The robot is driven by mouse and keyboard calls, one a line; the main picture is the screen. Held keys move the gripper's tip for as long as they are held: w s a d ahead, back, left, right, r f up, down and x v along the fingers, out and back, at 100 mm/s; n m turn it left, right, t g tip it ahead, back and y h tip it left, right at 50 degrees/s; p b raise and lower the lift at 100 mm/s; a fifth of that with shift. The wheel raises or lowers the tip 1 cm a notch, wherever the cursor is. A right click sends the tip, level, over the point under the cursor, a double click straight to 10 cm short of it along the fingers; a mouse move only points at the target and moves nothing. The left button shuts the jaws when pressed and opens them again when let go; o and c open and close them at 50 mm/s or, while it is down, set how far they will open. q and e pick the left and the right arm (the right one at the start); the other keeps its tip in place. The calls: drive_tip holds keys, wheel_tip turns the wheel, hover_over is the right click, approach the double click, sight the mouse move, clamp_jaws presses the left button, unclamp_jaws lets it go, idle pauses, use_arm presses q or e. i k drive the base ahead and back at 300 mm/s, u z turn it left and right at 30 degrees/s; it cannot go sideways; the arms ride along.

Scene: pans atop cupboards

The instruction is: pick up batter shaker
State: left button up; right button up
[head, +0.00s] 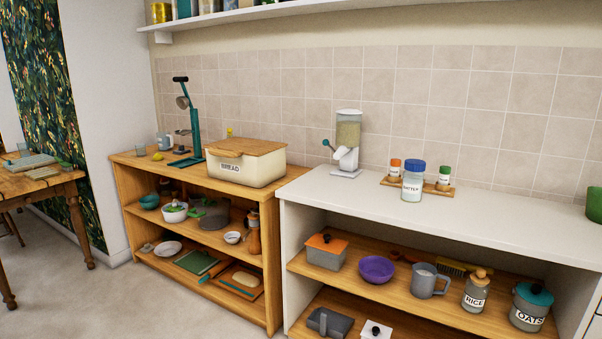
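Neither of my grippers shows in the head view.
Behind the shaker, the wooden rack (437,190) holds an orange-lidded jar (395,168) and a green-lidded jar (445,177). A dispenser (347,143) stands to the left, and a bread box (246,163) farther left. The white countertop (510,220) is clear right of the shaker.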

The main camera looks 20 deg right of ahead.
sight(413, 182)
drive_tip(key=u, duration=0.55)
drive_tip(key=i, duration=1.75)
drive_tip(key=z, duration=0.85)
drive_tip(key=i, duration=1.1)
drive_tip(key=z, duration=1.1)
